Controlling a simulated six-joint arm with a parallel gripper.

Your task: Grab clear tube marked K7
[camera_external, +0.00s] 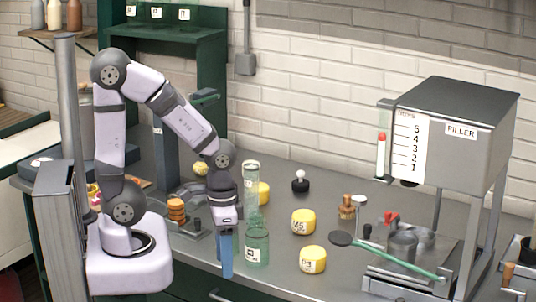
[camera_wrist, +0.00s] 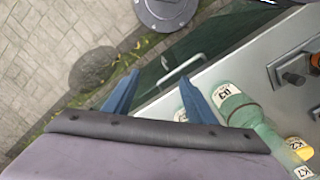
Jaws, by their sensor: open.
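A tall clear tube (camera_external: 251,200) with a small white label stands upright on the bench, behind a wider green-tinted glass bottle (camera_external: 257,245); its label is too small to read there. In the wrist view, the labelled bottle (camera_wrist: 238,108) lies just right of my fingers, and a label that seems to read K7 (camera_wrist: 303,172) shows at the lower right corner, on a mostly cut-off pale thing. My gripper (camera_external: 227,262) points down, left of the bottle, its blue fingers apart and empty. In the wrist view, the gripper (camera_wrist: 158,80) is over the bench's front edge.
Several yellow labelled containers, one (camera_external: 303,222) right of the tube, stand on the bench. A filler machine (camera_external: 455,125) stands at the right, with a green-handled ladle (camera_external: 395,258) before it. Stacked orange rings (camera_external: 176,211) stand left of my gripper. A drawer handle (camera_wrist: 180,70) shows below the edge.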

